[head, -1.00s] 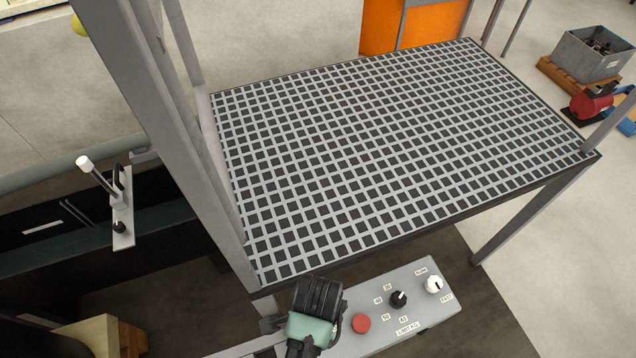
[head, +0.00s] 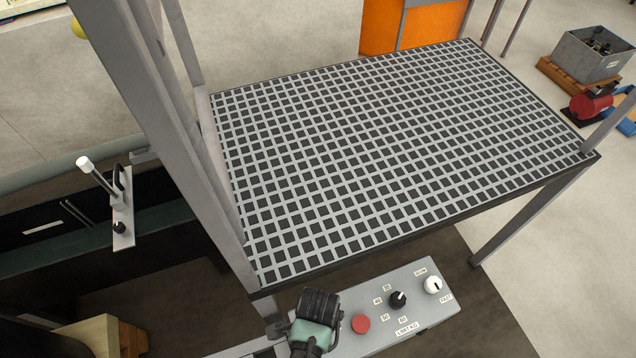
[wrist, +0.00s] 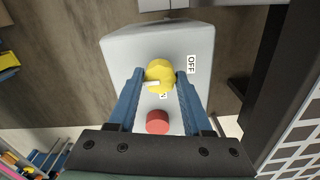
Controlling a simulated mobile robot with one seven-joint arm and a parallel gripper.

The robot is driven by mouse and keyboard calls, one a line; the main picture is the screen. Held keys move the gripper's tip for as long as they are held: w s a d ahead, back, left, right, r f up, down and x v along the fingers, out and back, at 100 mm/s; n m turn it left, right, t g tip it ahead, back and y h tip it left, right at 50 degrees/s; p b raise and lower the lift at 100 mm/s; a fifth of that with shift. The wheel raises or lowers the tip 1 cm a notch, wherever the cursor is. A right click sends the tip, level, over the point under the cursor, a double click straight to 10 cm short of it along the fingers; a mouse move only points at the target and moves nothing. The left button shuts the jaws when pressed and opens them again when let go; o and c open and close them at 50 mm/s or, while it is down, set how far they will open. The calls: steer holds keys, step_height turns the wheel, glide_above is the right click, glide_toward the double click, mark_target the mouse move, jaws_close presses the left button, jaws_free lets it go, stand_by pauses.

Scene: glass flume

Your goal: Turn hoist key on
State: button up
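The hoist key is a round yellow knob (wrist: 158,70) with a white pointer mark, on a light grey box (wrist: 125,47) in the wrist view. The white mark lies at the knob's lower left. An OFF label (wrist: 191,65) is to the right of the knob, and another label, partly hidden, is just below it. The two blue fingers of my gripper (wrist: 160,74) lie against both sides of the knob, shut on it. In the head view my gripper's wrist (head: 318,320) is at the left end of the grey control box (head: 385,318); the knob is hidden there.
A red button (head: 360,323) is close to my gripper; it also shows below the knob in the wrist view (wrist: 157,122). A black dial (head: 398,299) and a white knob (head: 432,285) sit farther right. A grated platform (head: 400,150) and a grey post (head: 165,130) stand close by.

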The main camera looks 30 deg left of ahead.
jaws_close()
steer(key=shift+r+n, duration=0.1)
steer(key=shift+n, duration=0.2)
steer(key=n+p, duration=0.1)
steer(key=n, duration=0.2)
steer(key=shift+p, duration=0.35)
steer(key=n+p, duration=0.1)
steer(key=n, duration=0.4)
steer(key=shift+p, duration=0.35)
steer(key=n+p, duration=0.1)
steer(key=n, duration=0.3)
steer(key=shift+n, duration=0.4)
steer(key=n+p, duration=0.1)
steer(key=n, duration=0.3)
steer(key=shift+n, duration=0.4)
